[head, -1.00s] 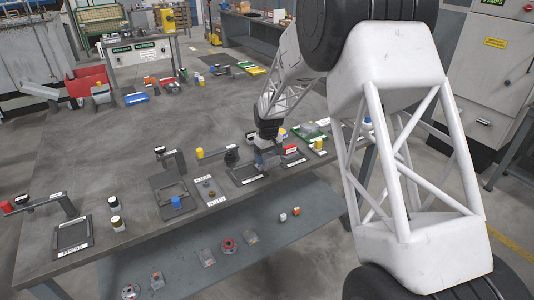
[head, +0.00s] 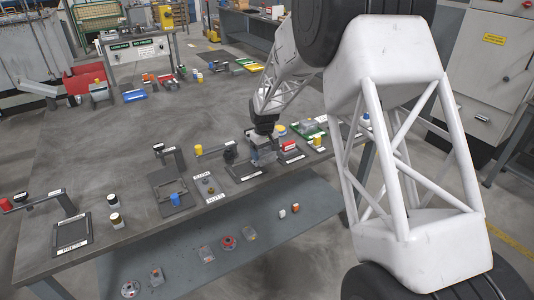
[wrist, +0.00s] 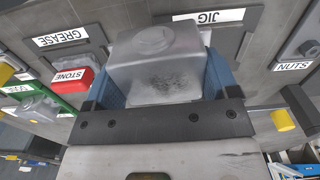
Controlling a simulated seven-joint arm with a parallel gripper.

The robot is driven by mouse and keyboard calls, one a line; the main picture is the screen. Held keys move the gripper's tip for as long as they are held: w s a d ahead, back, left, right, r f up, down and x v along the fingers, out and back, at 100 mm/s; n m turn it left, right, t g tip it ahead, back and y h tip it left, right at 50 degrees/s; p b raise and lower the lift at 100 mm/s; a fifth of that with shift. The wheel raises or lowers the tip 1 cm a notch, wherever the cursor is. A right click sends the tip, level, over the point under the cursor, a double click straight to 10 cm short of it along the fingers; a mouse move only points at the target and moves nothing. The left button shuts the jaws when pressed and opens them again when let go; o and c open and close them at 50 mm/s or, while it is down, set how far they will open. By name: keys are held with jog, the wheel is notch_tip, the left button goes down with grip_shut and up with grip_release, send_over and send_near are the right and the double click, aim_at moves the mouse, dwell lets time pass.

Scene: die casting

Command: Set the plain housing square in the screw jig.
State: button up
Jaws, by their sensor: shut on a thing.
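My gripper (wrist: 165,85) is shut on a plain grey housing (wrist: 158,60), a box with rounded edges and a round boss on top. The housing sits between two blue fingers, its near face scuffed. In the head view my gripper (head: 264,152) hangs over the right part of the long table, above the dark screw jig (head: 240,172). The jig's plate with its JIG label also shows in the wrist view (wrist: 243,17), beyond the housing. The housing and fingers hide much of the jig, and I cannot tell whether the housing touches it.
A red stone box (head: 290,146) and a yellow grease pot (head: 317,141) stand right of the jig. A yellow-ended lever (head: 200,150) stands left of it, near the NUTS plate (head: 208,190). Another fixture (head: 172,192) with a blue cylinder lies further left. The table's middle is clear.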

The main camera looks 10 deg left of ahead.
jog(key=s+a+r, duration=0.1)
jog(key=a+r, duration=0.2)
jog(key=a, duration=0.4)
jog(key=shift+s+a, duration=0.2)
jog(key=shift+a, duration=0.05)
jog(key=shift+r, duration=0.1)
jog(key=shift+f, duration=0.25)
jog(key=shift+f, duration=3.15)
jog(key=shift+f, duration=0.5)
dwell(0.8)
jog(key=o, duration=1.1)
jog(key=shift+r, duration=0.1)
